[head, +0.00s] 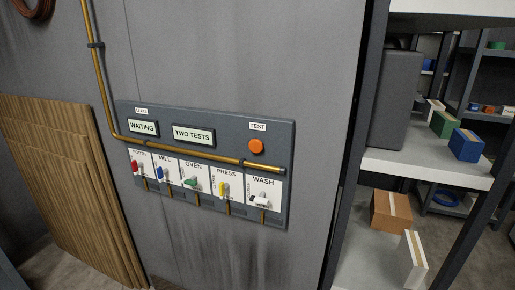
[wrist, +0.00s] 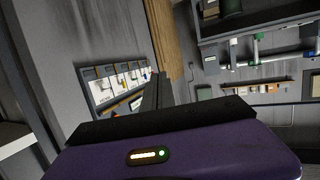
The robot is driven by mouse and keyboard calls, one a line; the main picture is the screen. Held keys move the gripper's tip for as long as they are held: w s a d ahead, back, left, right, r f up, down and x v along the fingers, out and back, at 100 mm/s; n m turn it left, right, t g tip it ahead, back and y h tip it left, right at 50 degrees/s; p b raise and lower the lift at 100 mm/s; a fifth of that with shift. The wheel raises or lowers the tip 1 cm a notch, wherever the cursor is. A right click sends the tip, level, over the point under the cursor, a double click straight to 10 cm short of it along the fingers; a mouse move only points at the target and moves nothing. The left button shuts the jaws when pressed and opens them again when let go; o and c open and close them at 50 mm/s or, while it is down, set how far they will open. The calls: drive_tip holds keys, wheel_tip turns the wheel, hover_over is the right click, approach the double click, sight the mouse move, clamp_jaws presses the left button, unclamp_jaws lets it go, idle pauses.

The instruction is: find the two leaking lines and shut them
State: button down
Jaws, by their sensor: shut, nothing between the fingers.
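A dark grey panel (head: 215,135) hangs on the grey wall. Its displays read WAITING (head: 143,127), under a small label that seems to say LEAKS, and TWO TESTS (head: 193,134). An orange button (head: 256,146) sits below a TEST label. Below a brass pipe are valves with red (head: 135,167), blue (head: 160,174), green (head: 190,183), yellow (head: 222,188) and white (head: 260,199) handles. The last four are labelled MILL, OVEN, PRESS and WASH; the first label is hard to read. My gripper (wrist: 160,88) is shut and empty, apart from the panel, which appears sideways in the wrist view (wrist: 90,73).
The brass pipe (head: 98,80) comes down the wall and runs across the panel. Corrugated brown sheets (head: 60,180) lean at left. Shelves (head: 420,165) with boxes stand at right. A cardboard box (head: 390,211) sits low there. The wall below the panel is stained dark.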

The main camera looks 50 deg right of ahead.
sight(256, 145)
drive_tip(key=w+d+r+t+h, duration=0.1)
drive_tip(key=w+d, duration=0.1)
drive_tip(key=w, duration=0.6)
drive_tip(key=w+d+r+n+t+h+b, duration=0.1)
drive_tip(key=w+d, duration=0.2)
drive_tip(key=w, duration=0.4)
drive_tip(key=w+d+r+t+h, duration=0.1)
drive_tip(key=w+d+h, duration=0.1)
drive_tip(key=w, duration=0.6)
drive_tip(key=w+d+r+h, duration=0.3)
drive_tip(key=w+d+r, duration=0.3)
drive_tip(key=w+r, duration=0.1)
drive_tip(key=w+d+r+t+h, duration=0.1)
drive_tip(key=w+d+r+h, duration=0.1)
drive_tip(key=w+d+r, duration=0.4)
wheel_tip(256, 145, up, 4)
drive_tip(key=shift+w+d+r+m+h+b, duration=0.15)
drive_tip(key=shift+w+d+m+h+b, duration=0.25)
drive_tip(key=shift+w, duration=0.3)
drive_tip(key=shift+d, duration=0.1)
drive_tip(key=shift+w+d+p, duration=0.5)
drive_tip(key=shift+d+p, duration=0.85)
drive_tip(key=shift+p, duration=0.3)
drive_tip(key=shift+w+d+p, duration=0.45)
drive_tip(key=shift+d+p, duration=0.9)
drive_tip(key=shift+p, duration=0.3)
drive_tip(key=shift+w+d+p, duration=0.5)
drive_tip(key=shift+d+p, duration=0.85)
drive_tip(key=shift+p, duration=0.3)
